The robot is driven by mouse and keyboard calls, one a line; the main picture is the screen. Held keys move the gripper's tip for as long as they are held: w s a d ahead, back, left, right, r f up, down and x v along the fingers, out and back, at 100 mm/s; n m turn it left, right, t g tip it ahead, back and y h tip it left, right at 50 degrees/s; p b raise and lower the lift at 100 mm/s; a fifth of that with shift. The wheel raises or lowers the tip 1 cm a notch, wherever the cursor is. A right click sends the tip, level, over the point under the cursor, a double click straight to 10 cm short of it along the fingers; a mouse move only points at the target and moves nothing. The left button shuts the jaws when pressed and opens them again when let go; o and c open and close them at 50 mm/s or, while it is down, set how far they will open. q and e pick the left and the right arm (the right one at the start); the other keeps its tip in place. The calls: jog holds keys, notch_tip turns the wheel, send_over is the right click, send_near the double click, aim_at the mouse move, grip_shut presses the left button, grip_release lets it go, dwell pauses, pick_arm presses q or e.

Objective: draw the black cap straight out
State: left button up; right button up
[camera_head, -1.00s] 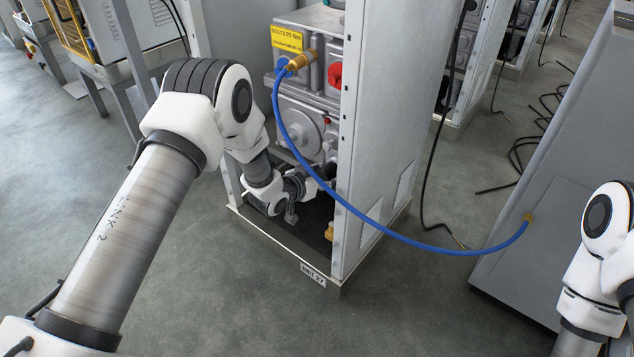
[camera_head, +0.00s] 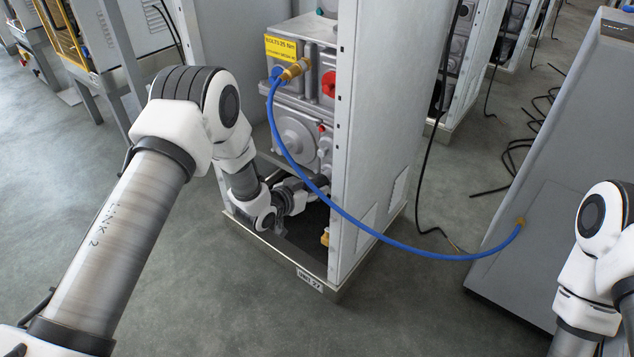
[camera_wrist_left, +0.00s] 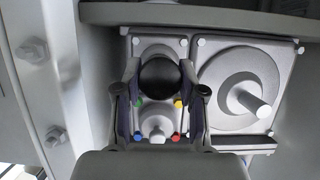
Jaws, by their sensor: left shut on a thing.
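The black cap (camera_wrist_left: 160,76) is round and dark in the left wrist view. It sits between the two fingers of my left gripper (camera_wrist_left: 160,70), which is shut on it. Behind it is a grey panel (camera_wrist_left: 157,48) with small coloured dots below the cap. In the head view my left gripper (camera_head: 311,187) reaches low into the open cabinet. It is partly hidden by the cabinet's edge and the blue hose, and the cap is hard to make out there. I cannot tell whether the cap is still seated. My right gripper is out of view.
A blue hose (camera_head: 364,226) hangs in an arc from a brass fitting (camera_head: 294,70) to the grey cabinet at right. The cabinet's side panel (camera_head: 385,130) stands close right of the gripper. A round flange (camera_wrist_left: 237,82) with a stub sits right of the cap.

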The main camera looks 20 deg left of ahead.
pick_arm(q)
jog(key=s, duration=0.1)
jog(key=s+a+p, duration=0.1)
jog(key=s, duration=0.1)
jog(key=s+a+p, duration=0.1)
jog(key=s, duration=0.1)
jog(key=shift+s, duration=0.1)
dwell(0.5)
